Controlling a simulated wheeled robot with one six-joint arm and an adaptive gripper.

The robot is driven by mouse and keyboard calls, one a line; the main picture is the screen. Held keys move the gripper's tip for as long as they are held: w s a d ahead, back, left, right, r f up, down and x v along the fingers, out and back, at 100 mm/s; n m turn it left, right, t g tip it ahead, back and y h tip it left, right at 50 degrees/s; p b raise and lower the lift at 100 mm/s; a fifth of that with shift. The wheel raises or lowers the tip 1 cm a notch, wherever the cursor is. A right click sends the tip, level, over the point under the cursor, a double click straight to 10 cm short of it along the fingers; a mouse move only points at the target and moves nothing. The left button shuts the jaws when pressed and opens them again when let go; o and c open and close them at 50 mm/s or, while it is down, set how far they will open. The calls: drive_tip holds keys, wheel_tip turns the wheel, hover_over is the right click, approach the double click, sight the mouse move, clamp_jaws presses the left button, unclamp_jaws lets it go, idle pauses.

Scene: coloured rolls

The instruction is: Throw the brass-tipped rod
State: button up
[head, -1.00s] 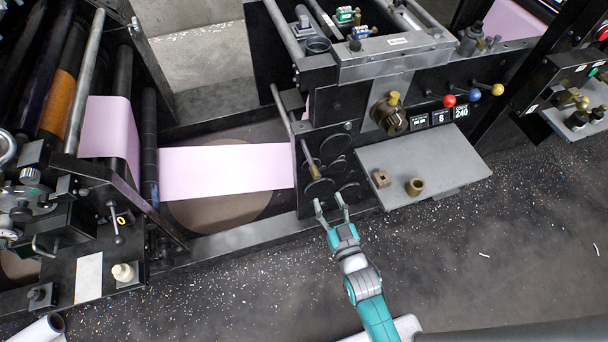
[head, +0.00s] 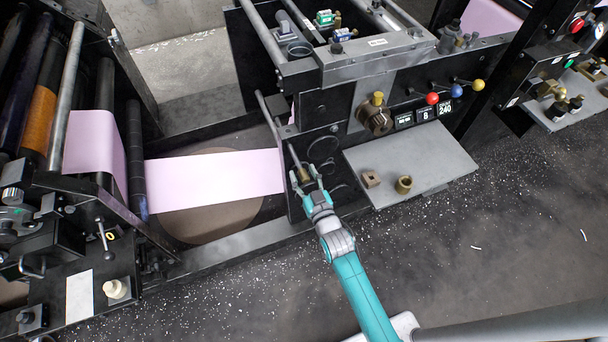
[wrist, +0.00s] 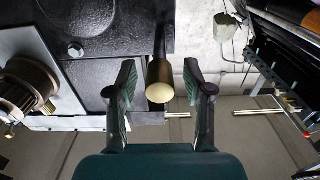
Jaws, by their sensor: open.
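The brass-tipped rod (head: 293,156) is a thin dark bar on the black front panel of the machine, with a brass end (wrist: 160,82). In the wrist view the brass end points toward the camera and lies between my two fingers. My gripper (head: 305,175) is open, its fingers on either side of the brass tip. Gaps show between the tip and both fingers in the wrist view (wrist: 159,88). In the head view the fingers partly cover the tip.
A brass knob (head: 376,116) and red, blue and yellow ball levers sit above. Pink web (head: 215,178) runs left. The speckled floor (head: 460,270) in front is mostly open.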

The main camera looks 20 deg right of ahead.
sight(299, 165)
clamp_jaws()
drive_tip(key=shift+w, duration=2.7)
drive_tip(key=shift+r, duration=0.1)
unclamp_jaws()
drive_tip(key=shift+s, duration=0.1)
drive_tip(key=s, duration=1.1)
drive_tip(key=shift+s, duration=0.35)
